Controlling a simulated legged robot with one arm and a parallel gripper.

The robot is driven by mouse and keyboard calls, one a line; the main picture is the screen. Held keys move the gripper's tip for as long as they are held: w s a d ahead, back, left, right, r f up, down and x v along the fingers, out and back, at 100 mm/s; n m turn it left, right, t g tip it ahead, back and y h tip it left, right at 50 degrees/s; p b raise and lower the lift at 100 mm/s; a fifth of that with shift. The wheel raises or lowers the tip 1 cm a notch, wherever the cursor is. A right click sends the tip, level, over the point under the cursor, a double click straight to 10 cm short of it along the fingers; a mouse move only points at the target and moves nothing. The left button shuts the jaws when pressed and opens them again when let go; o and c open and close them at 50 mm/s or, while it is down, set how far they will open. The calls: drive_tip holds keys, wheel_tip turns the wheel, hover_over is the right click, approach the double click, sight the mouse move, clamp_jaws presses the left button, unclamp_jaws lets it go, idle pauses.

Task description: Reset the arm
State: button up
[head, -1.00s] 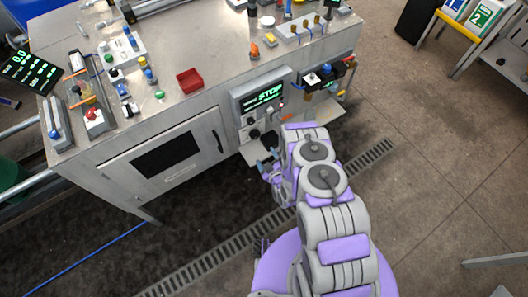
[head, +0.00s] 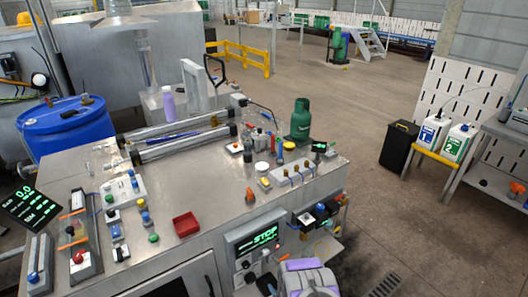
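My arm (head: 305,277) shows only at the bottom edge of the head view, as a grey and purple link in front of the workbench. A dark piece at its left, at the frame edge under the control panel, looks like part of my gripper (head: 267,286). Its fingers are cut off by the frame, so I cannot see whether they are open or hold anything. The control panel (head: 255,240) has a lit green "STOP" display and knobs below it.
The metal workbench (head: 165,262) carries a red tray (head: 186,224), switches, clear tubes and a green gas cylinder (head: 300,121). A blue barrel (head: 68,130) stands at the back left. Numbered canisters (head: 458,142) stand on a yellow-edged stand at the right. The floor between is open.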

drive_tip(key=w+d+r+m+g+h, duration=0.2)
drive_tip(key=d+r+g, duration=0.1)
drive_tip(key=r, duration=0.8)
drive_tip(key=w+d+r+m+g+h, duration=0.1)
drive_tip(key=w+d+r+g, duration=0.15)
drive_tip(key=r, duration=0.85)
drive_tip(key=s+d+r+m+g+h, duration=0.1)
drive_tip(key=s+d+r+m+g, duration=0.15)
drive_tip(key=s+r, duration=0.4)
drive_tip(key=s+d+r+m+g+h, duration=0.1)
drive_tip(key=s+d+r, duration=0.2)
drive_tip(key=s+r, duration=0.35)
drive_tip(key=s+d+r+m+g, duration=0.1)
drive_tip(key=s+r, duration=0.4)
drive_tip(key=s, duration=0.5)
drive_tip(key=s+r+m+g, duration=0.1)
drive_tip(key=s+r, duration=0.4)
drive_tip(key=s, duration=0.5)
drive_tip(key=s+d+r+m+g, duration=0.1)
drive_tip(key=s+r+m+g, duration=0.1)
drive_tip(key=s+r, duration=0.4)
drive_tip(key=s+g, duration=0.1)
drive_tip(key=s, duration=0.3)
drive_tip(key=shift+d, duration=0.35)
drive_tip(key=shift+c, duration=0.3)
